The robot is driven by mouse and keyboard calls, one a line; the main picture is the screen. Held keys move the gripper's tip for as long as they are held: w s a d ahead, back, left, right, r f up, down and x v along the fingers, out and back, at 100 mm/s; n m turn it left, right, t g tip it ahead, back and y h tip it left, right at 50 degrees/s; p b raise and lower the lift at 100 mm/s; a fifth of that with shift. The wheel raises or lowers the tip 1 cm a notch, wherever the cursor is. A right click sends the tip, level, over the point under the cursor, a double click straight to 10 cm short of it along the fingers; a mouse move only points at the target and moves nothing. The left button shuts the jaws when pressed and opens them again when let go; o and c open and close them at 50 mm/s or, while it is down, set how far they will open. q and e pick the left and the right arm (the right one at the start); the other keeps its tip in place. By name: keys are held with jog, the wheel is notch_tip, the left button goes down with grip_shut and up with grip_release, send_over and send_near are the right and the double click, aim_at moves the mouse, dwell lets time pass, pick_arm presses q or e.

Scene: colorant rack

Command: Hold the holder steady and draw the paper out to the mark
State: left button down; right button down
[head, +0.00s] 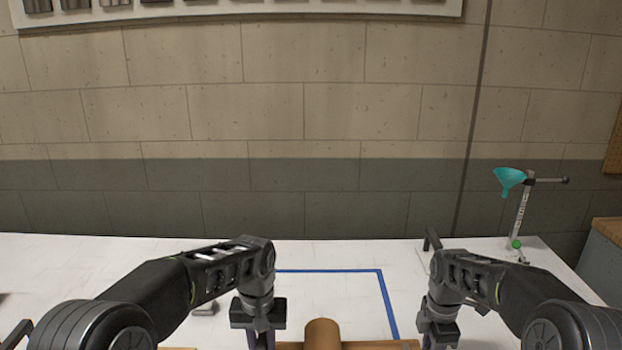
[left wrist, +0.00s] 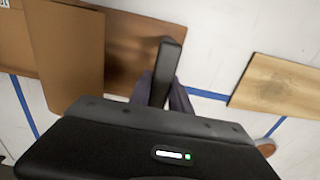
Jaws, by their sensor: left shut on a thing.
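The holder is a brown wooden base (head: 382,345) at the bottom edge of the head view, mostly cut off. A brown paper roll (head: 323,331) stands out above it, and the roll also fills the upper left of the left wrist view (left wrist: 66,55). The holder's reddish wood (left wrist: 145,35) shows beside it. My left gripper (head: 262,342) is left of the roll. In the left wrist view its fingers (left wrist: 165,96) are closed around a dark upright bar (left wrist: 168,70) at the holder. My right gripper (head: 438,344) is right of the holder, apart from it, its fingertips cut off.
Blue tape lines (head: 388,300) mark the white table (head: 100,260). A light wooden board (left wrist: 280,86) lies to the right in the left wrist view. The table's back is mostly clear.

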pick_arm(q)
jog(key=shift+a, duration=0.15)
pick_arm(e)
jog(key=shift+d, duration=0.25)
jog(key=shift+d, duration=0.4)
jog(key=c, duration=1)
grip_release()
jog(key=shift+a, duration=0.1)
jog(key=shift+r, duration=0.1)
pick_arm(q)
jog(key=shift+d, duration=0.2)
pick_arm(e)
notch_tip(320, 180, up, 12)
jog(key=shift+f, duration=0.1)
